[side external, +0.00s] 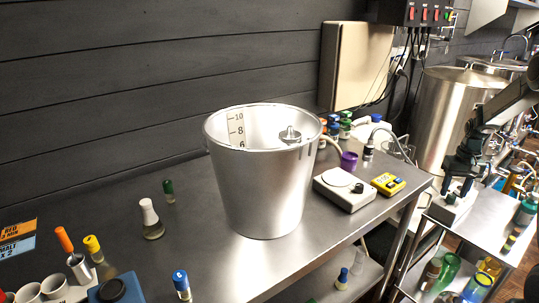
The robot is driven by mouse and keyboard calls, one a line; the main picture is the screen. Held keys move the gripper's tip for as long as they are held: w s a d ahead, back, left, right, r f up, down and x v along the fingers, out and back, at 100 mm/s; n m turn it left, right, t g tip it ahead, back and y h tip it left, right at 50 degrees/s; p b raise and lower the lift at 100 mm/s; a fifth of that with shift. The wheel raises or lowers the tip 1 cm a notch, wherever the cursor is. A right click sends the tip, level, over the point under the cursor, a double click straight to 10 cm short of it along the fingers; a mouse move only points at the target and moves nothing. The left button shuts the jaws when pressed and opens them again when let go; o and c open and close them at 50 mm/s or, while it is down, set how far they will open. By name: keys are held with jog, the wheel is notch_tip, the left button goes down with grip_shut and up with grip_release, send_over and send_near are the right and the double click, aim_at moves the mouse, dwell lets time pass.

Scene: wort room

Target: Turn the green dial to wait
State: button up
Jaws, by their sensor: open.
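My gripper (457,189) is at the right of the side external view, pointing down with its two dark fingers apart and nothing seen between them. It is just above a small pale box (449,210) on the steel side table. I cannot tell whether the fingers touch the box. No green dial can be made out; the gripper covers part of the box top, and any dial or markings there are hidden or too small to see.
A large steel bucket (262,190) stands on the main bench. Right of it are a white device (345,189) and a yellow timer (388,184). Bottles and a blue box (118,291) crowd the bench's front left.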

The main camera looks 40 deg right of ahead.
jog(key=shift+f, duration=0.8)
jog(key=c, duration=1)
